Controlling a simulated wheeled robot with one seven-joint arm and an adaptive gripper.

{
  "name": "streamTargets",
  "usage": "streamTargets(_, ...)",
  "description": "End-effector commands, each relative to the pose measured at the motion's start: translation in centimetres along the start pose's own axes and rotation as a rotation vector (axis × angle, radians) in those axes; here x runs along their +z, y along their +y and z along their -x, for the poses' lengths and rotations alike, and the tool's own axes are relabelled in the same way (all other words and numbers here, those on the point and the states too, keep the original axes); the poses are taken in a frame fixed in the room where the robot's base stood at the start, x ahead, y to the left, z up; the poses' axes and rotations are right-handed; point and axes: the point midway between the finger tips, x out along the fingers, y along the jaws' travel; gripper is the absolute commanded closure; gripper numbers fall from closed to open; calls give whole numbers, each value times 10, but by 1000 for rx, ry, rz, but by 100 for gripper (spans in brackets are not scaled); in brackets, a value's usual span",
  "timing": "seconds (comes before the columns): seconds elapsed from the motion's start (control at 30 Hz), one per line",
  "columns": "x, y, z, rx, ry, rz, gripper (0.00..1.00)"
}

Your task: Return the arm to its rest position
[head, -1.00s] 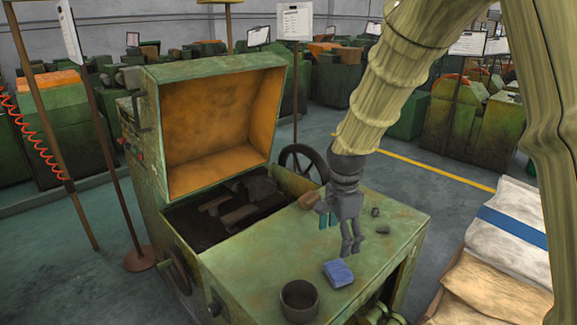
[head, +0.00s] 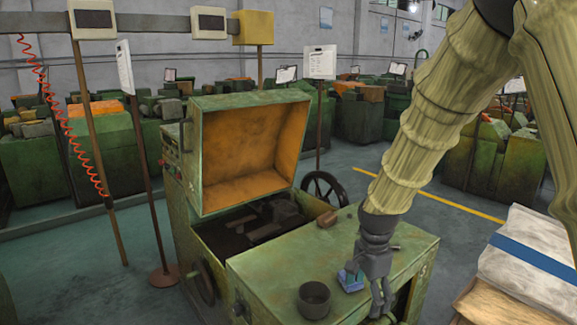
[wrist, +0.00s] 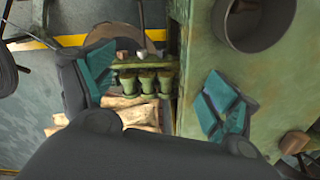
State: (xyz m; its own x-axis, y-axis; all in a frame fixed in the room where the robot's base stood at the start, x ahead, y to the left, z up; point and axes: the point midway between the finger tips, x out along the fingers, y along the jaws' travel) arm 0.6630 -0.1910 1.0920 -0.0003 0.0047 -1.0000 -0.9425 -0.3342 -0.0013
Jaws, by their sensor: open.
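My arm hangs in from the upper right in the head view. My gripper (head: 372,292) points down near the right front edge of the green machine's top (head: 270,285). In the wrist view, my gripper (wrist: 160,92) shows two teal-padded fingers spread wide. No object is held between them; green machine parts and tan sacks lie beyond.
A dark cup (head: 314,299) stands on the machine top and also shows in the wrist view (wrist: 257,20). A brown piece (head: 327,219) lies farther back. The raised lid (head: 245,150) stands behind the open bin. Stacked sacks (head: 530,255) are to the right.

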Motion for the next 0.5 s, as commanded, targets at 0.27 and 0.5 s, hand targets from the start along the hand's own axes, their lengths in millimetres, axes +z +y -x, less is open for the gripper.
streamTargets(0.27, 2, 16, -59, 2, -6, 104, 12)
streamTargets(0.5, 8, 47, -138, 2, -14, 255, 12)
